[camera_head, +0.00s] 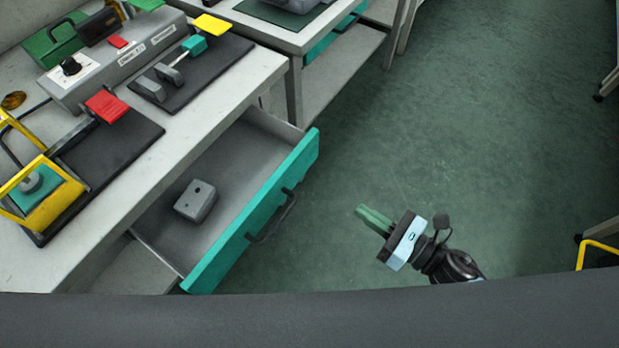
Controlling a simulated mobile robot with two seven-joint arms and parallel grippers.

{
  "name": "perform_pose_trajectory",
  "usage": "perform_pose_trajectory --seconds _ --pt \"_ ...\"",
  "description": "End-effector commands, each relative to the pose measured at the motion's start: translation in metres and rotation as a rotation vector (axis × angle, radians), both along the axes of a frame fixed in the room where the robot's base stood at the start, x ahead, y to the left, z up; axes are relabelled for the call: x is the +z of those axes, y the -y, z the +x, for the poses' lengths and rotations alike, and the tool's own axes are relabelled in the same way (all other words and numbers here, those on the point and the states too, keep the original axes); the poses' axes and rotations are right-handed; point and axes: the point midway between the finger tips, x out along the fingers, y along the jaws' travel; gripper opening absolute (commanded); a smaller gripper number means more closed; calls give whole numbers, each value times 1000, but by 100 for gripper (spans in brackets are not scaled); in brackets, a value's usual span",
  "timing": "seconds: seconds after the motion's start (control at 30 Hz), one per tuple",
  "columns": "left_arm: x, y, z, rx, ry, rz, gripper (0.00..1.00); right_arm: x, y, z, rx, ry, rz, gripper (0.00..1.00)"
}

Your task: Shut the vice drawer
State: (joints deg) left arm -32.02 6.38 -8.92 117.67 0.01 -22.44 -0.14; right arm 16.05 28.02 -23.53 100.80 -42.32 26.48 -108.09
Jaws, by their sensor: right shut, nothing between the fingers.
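The vice drawer (262,218) has a teal front and stands pulled open from under the grey workbench (235,85). A dark bar handle (272,218) is on its front. A small grey block (196,200) with dark holes lies inside the drawer. My right gripper (374,220) is in front of the drawer, to the right of the handle and apart from it. Its green fingers are together with nothing between them, and they point toward the drawer front. My left gripper is not in view.
On the bench are a black mat with a yellow-framed device (42,195), a red pad (108,106), grey levers and a control box (120,55). A second bench (290,35) with a teal drawer stands behind. The green floor (450,130) right of the drawer is clear.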

Motion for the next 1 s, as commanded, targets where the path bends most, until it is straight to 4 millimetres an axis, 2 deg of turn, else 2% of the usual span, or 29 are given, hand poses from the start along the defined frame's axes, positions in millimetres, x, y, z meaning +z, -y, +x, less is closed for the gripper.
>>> perform_pose_trajectory --seconds 0.1,0.2,0.5,1.0 --pt "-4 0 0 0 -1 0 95 1 -2 6 58 133 -103 0" --pt "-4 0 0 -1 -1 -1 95 2 -3 7 78 178 -137 0" --pt "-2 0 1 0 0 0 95 4 -10 13 77 184 -138 0" --pt "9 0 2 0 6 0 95 5 -81 65 75 182 -138 0"
